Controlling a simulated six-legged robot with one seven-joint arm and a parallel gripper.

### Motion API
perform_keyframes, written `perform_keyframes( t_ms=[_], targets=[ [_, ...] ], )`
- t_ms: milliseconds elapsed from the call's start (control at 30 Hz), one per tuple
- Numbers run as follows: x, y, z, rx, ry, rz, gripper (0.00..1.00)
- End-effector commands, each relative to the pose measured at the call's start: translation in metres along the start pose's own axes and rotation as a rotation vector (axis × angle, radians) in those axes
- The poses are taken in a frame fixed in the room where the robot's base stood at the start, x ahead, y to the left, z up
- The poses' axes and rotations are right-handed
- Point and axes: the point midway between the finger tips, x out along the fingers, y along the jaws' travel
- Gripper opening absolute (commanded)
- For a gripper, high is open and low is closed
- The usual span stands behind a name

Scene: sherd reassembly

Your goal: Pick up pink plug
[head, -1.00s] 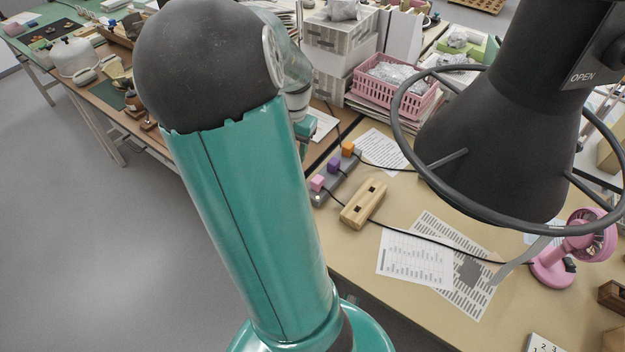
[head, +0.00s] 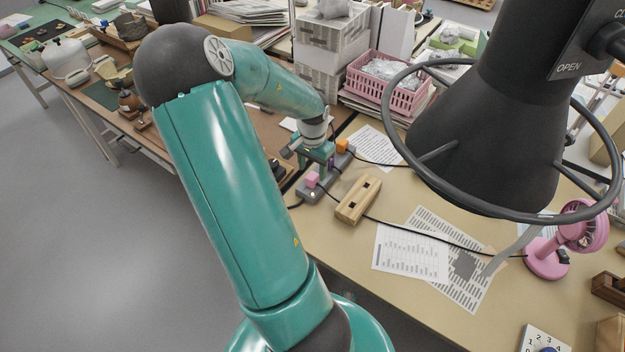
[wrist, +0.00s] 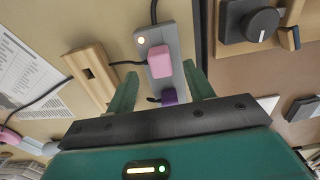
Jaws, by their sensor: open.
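The pink plug (head: 312,179) sits in the near end of a grey power strip (head: 316,189) on the tan table. In the wrist view the pink plug (wrist: 161,62) shows ahead of my gripper (wrist: 160,88), toward the strip end with a lit round light. My gripper (head: 318,163) is open and empty, with its fingers apart on either side of the strip as the wrist view shows it. A purple plug (wrist: 169,96) lies nearer the gripper's palm, partly hidden. An orange plug (head: 342,145) is at the strip's far end.
A wooden block with slots (head: 358,199) lies just right of the strip. Black cords run across the table. A pink basket (head: 390,90) stands behind; printed sheets (head: 410,250) lie in front.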

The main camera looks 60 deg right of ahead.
Motion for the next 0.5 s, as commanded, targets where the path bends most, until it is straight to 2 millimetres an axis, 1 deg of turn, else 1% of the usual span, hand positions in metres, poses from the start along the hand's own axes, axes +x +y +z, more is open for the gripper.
perform_keyframes(
  t_ms=[33,100,200,300,500],
  targets=[
    [0.009,0.001,0.000,0.001,-0.001,0.005,0.53],
    [0.021,0.002,-0.001,0.002,-0.002,0.006,0.53],
    [0.034,0.001,-0.001,0.000,0.000,0.003,0.53],
    [0.039,0.000,-0.001,0.000,0.001,0.001,0.53],
    [0.039,0.000,-0.001,-0.001,0.001,0.000,0.53]
  ],
)
